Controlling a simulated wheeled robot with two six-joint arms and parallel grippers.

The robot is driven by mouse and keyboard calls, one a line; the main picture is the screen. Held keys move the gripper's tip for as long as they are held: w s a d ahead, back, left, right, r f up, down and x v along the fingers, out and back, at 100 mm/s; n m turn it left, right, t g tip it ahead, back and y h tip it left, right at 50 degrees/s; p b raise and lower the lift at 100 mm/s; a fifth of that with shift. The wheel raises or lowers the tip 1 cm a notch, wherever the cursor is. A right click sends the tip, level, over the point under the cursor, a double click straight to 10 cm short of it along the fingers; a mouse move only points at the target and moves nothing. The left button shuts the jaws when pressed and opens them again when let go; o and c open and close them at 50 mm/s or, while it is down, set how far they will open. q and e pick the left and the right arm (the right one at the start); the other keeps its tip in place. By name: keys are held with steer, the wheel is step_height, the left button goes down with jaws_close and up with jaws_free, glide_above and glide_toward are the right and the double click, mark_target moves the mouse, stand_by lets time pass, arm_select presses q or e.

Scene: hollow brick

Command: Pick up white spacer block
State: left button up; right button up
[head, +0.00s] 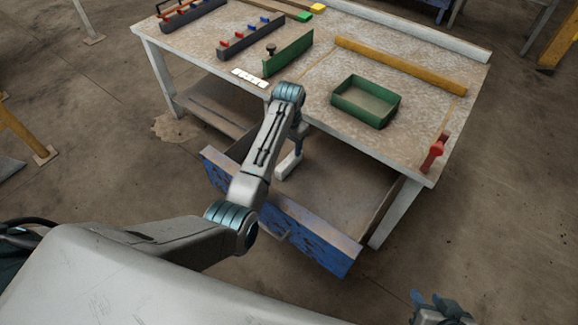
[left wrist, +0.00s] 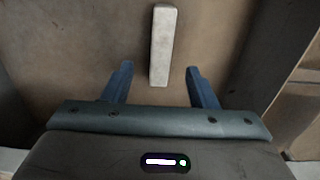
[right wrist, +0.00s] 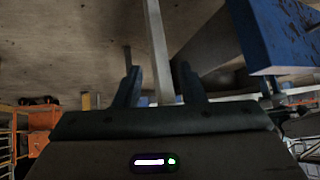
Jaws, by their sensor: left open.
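The white spacer block (head: 288,166) lies in the open drawer with the blue front (head: 290,228) under the workbench. In the left wrist view the long pale block (left wrist: 161,40) lies on the brown drawer floor, its near end between my fingers in the picture. My left gripper (left wrist: 159,72) is open and empty, pointing down over the block. In the head view my left gripper (head: 297,146) is partly hidden by its own arm. My right gripper (right wrist: 156,72) is open and empty, low at the lower right of the head view (head: 438,302).
The workbench (head: 310,85) above the drawer carries a green tray (head: 366,101), a yellow bar (head: 400,65), a green plate (head: 288,52), racks with coloured pieces (head: 250,38) and a red clamp (head: 435,152) on its edge. The drawer walls and bench edge are close around my left arm.

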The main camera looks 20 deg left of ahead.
mark_target(289, 160)
arm_select(q)
step_height(289, 160, down, 4)
steer(key=shift+b, duration=0.35)
step_height(289, 160, down, 3)
steer(key=shift+w+r+b, duration=0.1)
steer(key=shift+r+b, duration=0.05)
steer(key=shift+b, duration=0.4)
step_height(289, 160, down, 2)
steer(key=shift+f, duration=0.1)
arm_select(e)
steer(key=w+t, duration=0.1)
steer(key=w+r+t, duration=0.2)
steer(key=shift+w+a+m+t, duration=0.1)
steer(key=shift+w+m+t, duration=0.2)
steer(key=shift+w+t, duration=0.1)
arm_select(q)
steer(key=shift+c, duration=0.2)
steer(key=c, duration=1.1)
